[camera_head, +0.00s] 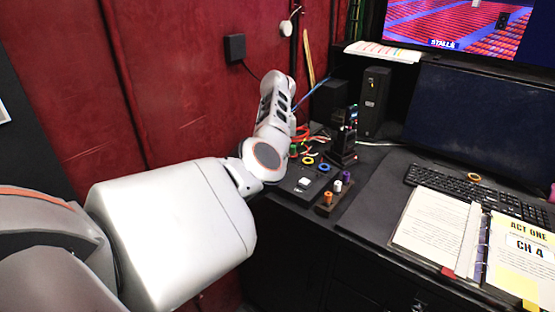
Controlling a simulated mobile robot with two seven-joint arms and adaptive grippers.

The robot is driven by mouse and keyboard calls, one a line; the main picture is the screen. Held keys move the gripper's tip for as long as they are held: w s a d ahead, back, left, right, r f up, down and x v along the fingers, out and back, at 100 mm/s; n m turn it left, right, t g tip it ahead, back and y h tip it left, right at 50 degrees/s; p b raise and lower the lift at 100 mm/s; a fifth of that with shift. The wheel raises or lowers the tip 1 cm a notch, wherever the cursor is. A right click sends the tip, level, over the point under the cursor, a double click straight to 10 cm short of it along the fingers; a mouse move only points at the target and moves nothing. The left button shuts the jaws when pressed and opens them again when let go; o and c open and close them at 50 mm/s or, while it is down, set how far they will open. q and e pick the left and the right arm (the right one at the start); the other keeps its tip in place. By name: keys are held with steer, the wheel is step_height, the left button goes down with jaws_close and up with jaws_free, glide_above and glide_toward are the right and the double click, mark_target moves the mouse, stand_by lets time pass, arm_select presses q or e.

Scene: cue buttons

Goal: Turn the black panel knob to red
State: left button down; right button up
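A small dark panel (288,190) lies on the desk just right of my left arm's elbow, which covers part of it. A small pale square piece (304,183) sits on it. I cannot make out the knob's pointer or setting. Behind it are a green piece (293,149), a yellow ring (308,161) and a blue ring (324,167). My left arm comes in from the left and bends upward beside the panel. I cannot make out its gripper fingers. My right arm and gripper are not in view.
A brown block (333,193) with small coloured pegs stands right of the panel. A black handset stand (342,150) and red cables (301,133) are behind. A keyboard (475,195), open binder (440,230) and dark monitor (480,115) fill the right. A red wall (180,80) is behind my arm.

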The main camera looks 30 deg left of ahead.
arm_select(q)
steer(key=shift+r+m+p, duration=0.1)
steer(key=shift+m+p, duration=0.4)
steer(key=shift+m, duration=0.9)
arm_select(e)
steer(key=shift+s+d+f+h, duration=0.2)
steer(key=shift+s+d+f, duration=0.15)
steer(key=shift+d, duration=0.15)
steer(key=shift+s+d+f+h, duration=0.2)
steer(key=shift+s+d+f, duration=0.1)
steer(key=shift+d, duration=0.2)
arm_select(q)
steer(key=shift+m, duration=0.3)
steer(key=c, duration=1.8)
jaws_free()
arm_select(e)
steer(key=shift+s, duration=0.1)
arm_select(q)
step_height(320, 180, up, 12)
steer(key=shift+f, duration=0.1)
